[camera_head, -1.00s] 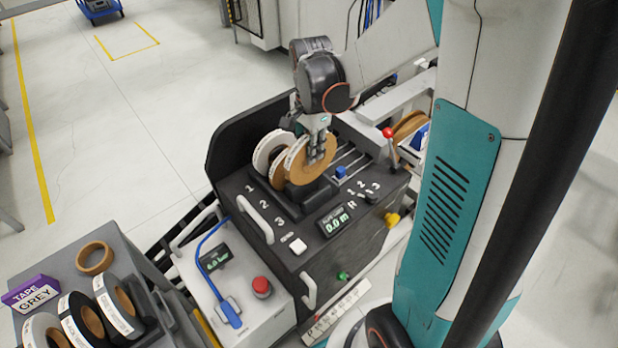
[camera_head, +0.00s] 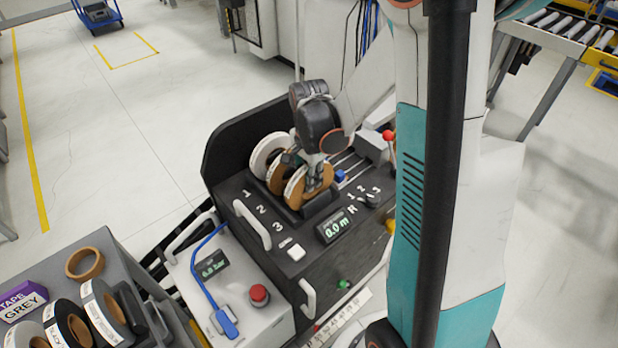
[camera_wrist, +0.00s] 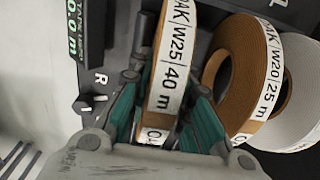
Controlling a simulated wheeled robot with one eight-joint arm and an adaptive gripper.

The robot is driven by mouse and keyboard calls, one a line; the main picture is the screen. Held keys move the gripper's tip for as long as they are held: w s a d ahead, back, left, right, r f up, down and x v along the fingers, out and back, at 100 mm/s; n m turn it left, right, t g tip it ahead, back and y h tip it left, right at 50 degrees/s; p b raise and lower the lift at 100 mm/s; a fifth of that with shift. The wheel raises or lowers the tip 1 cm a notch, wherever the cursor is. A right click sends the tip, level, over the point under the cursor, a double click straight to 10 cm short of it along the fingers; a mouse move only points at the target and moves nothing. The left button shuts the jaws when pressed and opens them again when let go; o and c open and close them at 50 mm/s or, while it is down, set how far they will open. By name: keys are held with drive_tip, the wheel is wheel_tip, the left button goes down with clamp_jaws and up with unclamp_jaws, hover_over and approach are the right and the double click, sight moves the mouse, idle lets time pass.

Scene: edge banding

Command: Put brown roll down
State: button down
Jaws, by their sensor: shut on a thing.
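The brown roll (camera_head: 322,190), labelled W25 40 m in the wrist view (camera_wrist: 168,75), stands upright at the slot marked 3 on the black machine (camera_head: 262,215). My gripper (camera_head: 314,178) points down from above and is shut on the roll. In the wrist view, green-sided fingers (camera_wrist: 165,118) press on both sides of it. The roll's lower edge is at the dark holder; whether it bears fully on it cannot be told.
A second brown roll (camera_wrist: 243,75) and a white roll (camera_head: 266,150) stand close beside it in slots 2 and 1. A lever with a red knob (camera_head: 388,135) is right of my gripper. More rolls lie on the grey cart (camera_head: 130,255).

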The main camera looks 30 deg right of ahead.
drive_tip(key=shift+f+b, duration=0.35)
drive_tip(key=shift+f, duration=0.05)
drive_tip(key=c, duration=1.4)
unclamp_jaws()
drive_tip(key=shift+r, duration=0.1)
drive_tip(key=shift+c, duration=0.2)
drive_tip(key=shift+r, duration=0.1)
wheel_tip(320, 180, up, 12)
drive_tip(key=p, duration=0.4)
drive_tip(key=shift+r+p, duration=0.25)
drive_tip(key=shift+p, duration=0.1)
